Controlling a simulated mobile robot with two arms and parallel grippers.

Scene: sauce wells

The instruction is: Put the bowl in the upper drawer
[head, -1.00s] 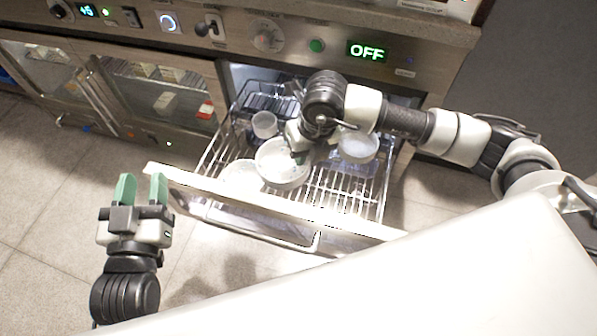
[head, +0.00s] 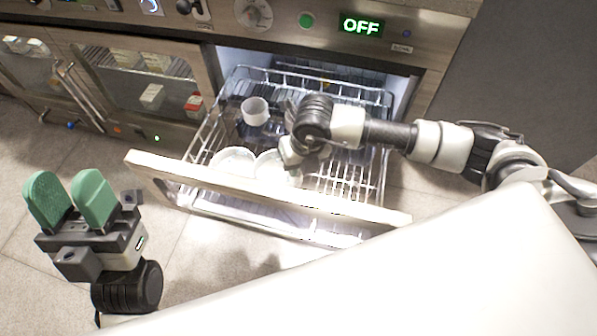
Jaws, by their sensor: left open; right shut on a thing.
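The upper drawer (head: 270,193) is pulled out and shows a wire rack inside. A white bowl (head: 275,170) is in the drawer area, behind the front panel. My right gripper (head: 288,166) reaches down into the drawer from the right and is shut on this bowl's right side. My wrist and the front panel partly hide the fingertips and bowl, so I cannot tell whether the bowl touches the rack. My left gripper (head: 69,190) is open and empty, with green fingers, above the floor left of the drawer.
Another pale bowl (head: 232,159) sits in the drawer just left of the held one. A small white cup (head: 255,112) stands farther back. Glass-fronted cabinet doors (head: 150,80) are at the left. The rack's right part (head: 345,182) looks clear.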

